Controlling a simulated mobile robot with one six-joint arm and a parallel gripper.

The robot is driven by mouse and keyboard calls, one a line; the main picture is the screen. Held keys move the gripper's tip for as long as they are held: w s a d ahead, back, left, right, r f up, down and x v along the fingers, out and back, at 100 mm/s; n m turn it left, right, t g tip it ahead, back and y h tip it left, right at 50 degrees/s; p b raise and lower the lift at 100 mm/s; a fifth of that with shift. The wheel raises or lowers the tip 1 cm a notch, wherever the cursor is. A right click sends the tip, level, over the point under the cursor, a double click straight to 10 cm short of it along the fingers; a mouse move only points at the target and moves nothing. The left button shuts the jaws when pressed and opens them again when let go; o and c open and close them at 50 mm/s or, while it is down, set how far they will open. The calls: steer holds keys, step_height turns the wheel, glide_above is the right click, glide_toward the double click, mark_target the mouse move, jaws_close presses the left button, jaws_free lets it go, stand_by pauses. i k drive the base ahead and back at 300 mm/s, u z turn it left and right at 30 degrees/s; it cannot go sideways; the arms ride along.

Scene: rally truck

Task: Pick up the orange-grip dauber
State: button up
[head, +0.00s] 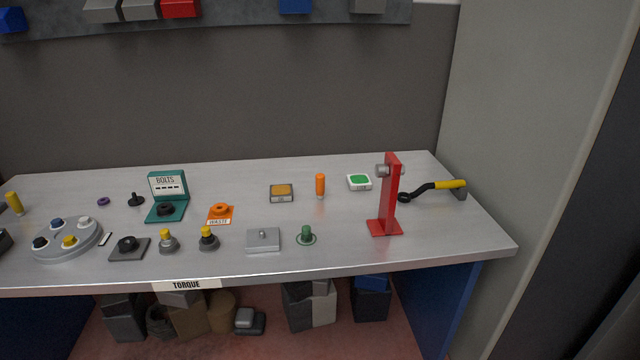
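The orange-grip dauber (320,184) appears to be the small upright orange cylinder on the grey workbench (345,235), right of the middle. A thin, paler part shows at its lower end. It stands apart from its neighbours, between a small box with an amber top (282,192) on its left and a white box with a green top (359,182) on its right. My gripper is not in view.
A red stand (389,200) rises to the dauber's right, with a yellow-handled tool (437,189) beyond it. A green knob (306,234) and a grey lidded box (263,240) are in front. A wall stands behind the bench.

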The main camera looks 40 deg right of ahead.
mark_target(320, 177)
steer(key=u, duration=0.05)
steer(key=i, duration=0.95)
steer(key=z, duration=0.1)
